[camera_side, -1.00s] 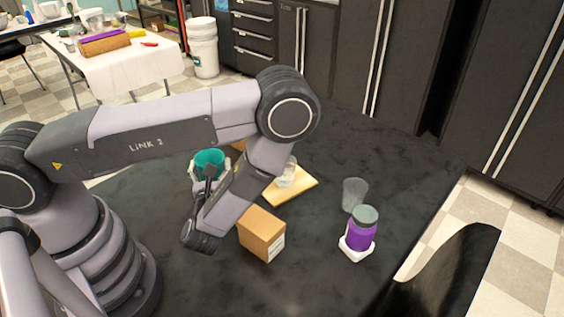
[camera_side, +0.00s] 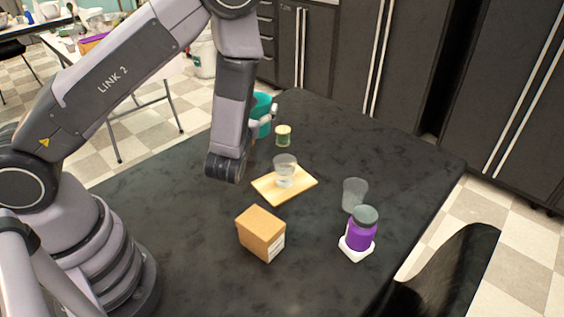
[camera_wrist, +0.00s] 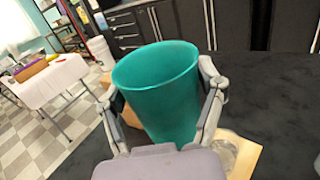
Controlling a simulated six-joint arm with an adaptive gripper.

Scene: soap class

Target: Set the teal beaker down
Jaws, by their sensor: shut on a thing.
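The teal beaker (camera_wrist: 160,92) fills the middle of the wrist view, upright, between the two fingers of my gripper (camera_wrist: 163,95). The fingers are shut on its sides. In the side view the beaker (camera_side: 262,108) shows partly behind my arm, near the far edge of the table (camera_side: 200,240). My gripper (camera_side: 262,122) is mostly hidden there by my wrist. I cannot tell how high the beaker is above the table.
A wooden board (camera_side: 300,182) carries a clear glass (camera_side: 285,169). A small green-labelled jar (camera_side: 283,136) stands behind it. A cardboard box (camera_side: 261,233), a grey cup (camera_side: 354,193) and a purple jar (camera_side: 362,233) on a white dish stand nearer. The table's left part is clear.

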